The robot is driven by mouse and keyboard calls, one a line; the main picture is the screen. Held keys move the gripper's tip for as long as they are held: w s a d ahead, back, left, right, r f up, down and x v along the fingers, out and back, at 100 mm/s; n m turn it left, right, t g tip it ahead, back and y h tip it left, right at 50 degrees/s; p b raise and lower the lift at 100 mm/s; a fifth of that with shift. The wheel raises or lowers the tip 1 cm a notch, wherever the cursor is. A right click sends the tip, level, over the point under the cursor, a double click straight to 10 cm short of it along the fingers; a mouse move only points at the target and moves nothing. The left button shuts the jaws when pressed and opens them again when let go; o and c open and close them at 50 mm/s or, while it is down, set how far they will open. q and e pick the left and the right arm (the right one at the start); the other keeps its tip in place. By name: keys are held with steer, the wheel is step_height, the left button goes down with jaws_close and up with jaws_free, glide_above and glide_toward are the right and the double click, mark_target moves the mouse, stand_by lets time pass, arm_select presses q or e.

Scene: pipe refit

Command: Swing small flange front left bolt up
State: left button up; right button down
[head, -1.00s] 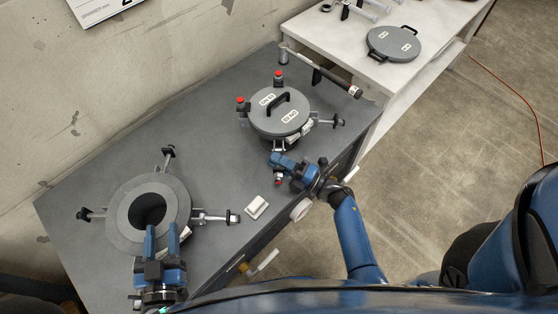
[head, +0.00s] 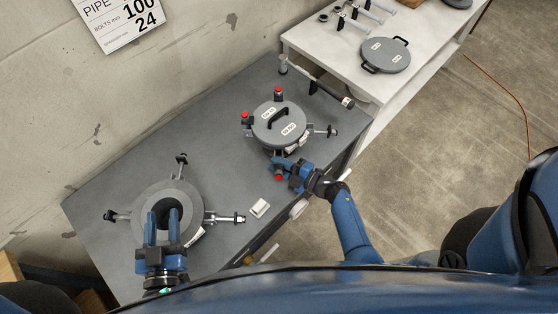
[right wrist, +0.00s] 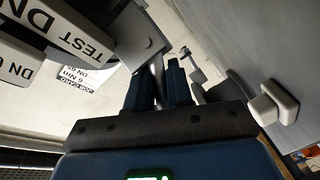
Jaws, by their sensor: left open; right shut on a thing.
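The small flange stands on the dark bench under a round grey lid (head: 263,132) with a black handle. Its front left bolt has a red end (head: 278,178) and sits at the near side, partly hidden by my right gripper. My right gripper (head: 277,161) is shut on this bolt beside the flange. In the right wrist view a thin grey rod (right wrist: 158,80) stands between the two blue fingers, below the flange edge. My left gripper (head: 165,213) is open and empty above the large ring flange (head: 188,193), its fingers over the ring's hole.
Two other red-ended bolts (head: 278,92) and a dark-ended one (head: 331,131) stick out around the small flange. A white block (head: 260,208) lies near the bench's front edge. A torque wrench (head: 325,87) lies behind. A second lid (head: 386,55) lies on the white table.

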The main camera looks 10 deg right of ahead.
steer(key=shift+w+r, duration=0.1)
steer(key=shift+r, duration=0.1)
stand_by(0.3)
steer(key=c, duration=1.1)
jaws_free()
steer(key=shift+f, duration=0.1)
steer(key=v, duration=1.1)
steer(key=shift+b, duration=0.35)
